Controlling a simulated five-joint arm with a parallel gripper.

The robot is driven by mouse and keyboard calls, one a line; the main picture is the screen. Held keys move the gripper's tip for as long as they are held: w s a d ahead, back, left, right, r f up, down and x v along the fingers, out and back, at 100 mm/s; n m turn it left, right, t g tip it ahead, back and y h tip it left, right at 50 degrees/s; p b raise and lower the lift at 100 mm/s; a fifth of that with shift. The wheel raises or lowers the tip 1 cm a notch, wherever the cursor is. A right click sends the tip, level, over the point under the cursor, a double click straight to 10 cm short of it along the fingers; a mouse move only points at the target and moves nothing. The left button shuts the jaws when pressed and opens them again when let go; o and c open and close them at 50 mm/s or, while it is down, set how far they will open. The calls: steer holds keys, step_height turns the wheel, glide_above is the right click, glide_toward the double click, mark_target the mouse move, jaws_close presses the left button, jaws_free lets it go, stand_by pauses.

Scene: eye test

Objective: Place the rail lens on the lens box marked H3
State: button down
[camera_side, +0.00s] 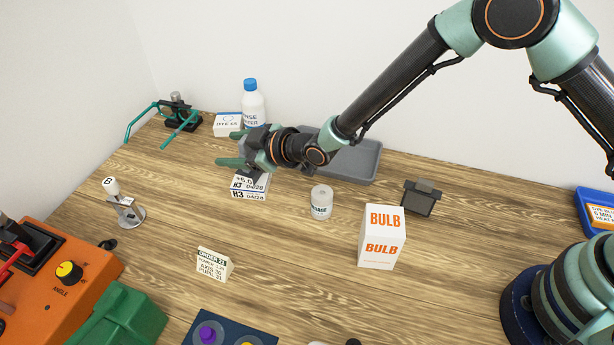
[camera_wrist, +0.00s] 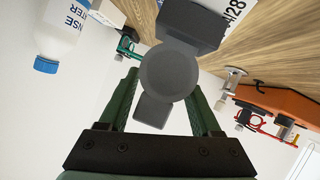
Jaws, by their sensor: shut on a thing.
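My gripper (camera_side: 228,149) has its green fingers around a grey rail lens (camera_wrist: 167,75), which has a round disk, a tab and a thick block. It is shut on this lens. In the side view the lens is mostly hidden by my gripper. The white lens box marked H3 (camera_side: 249,191) lies right below my gripper on the table, with black print on its top and front. A corner of the box also shows past the block in the wrist view (camera_wrist: 232,14). I cannot tell whether the lens touches the box.
A rinse bottle (camera_side: 254,108), a small white box (camera_side: 227,125) and a grey tray (camera_side: 357,162) stand behind. A jar (camera_side: 321,203), a dark grey block (camera_side: 419,199) and a BULB box (camera_side: 382,237) are to the right. A stamp-like stand (camera_side: 126,209) and an order card (camera_side: 214,264) are in front.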

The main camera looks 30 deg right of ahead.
steer(key=shift+f, duration=0.1)
steer(key=shift+c, duration=0.4)
jaws_free()
